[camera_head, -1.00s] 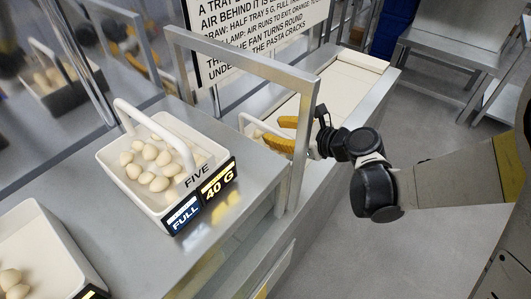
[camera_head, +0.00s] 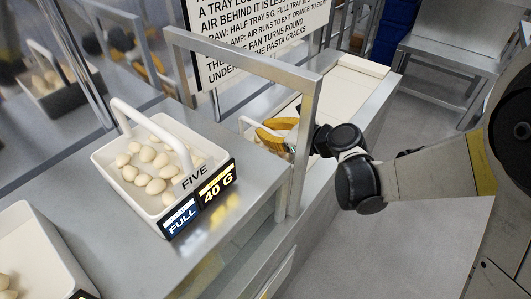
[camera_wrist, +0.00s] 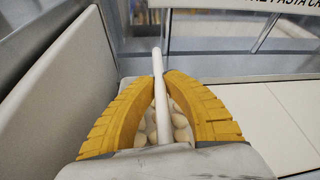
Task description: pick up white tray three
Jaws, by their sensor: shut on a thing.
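My gripper (camera_head: 276,133) reaches in behind the metal frame from the right. Its yellow fingers also show in the wrist view (camera_wrist: 160,88), closed on the upright white handle (camera_wrist: 157,70) of a tray. Pale rounded pasta pieces (camera_wrist: 181,122) lie below the handle, partly hidden by the fingers. In the head view a little of this tray's white handle (camera_head: 246,122) shows left of the fingers. Its body is mostly hidden and no number on it is visible, so I cannot tell whether it is tray three.
A white tray labelled five (camera_head: 112,178), with pasta and a display reading full and 40 G, stands on the metal counter. Another white tray (camera_head: 38,243) is at lower left. A metal frame (camera_head: 304,140) stands close to my gripper. A sign (camera_head: 258,40) is behind.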

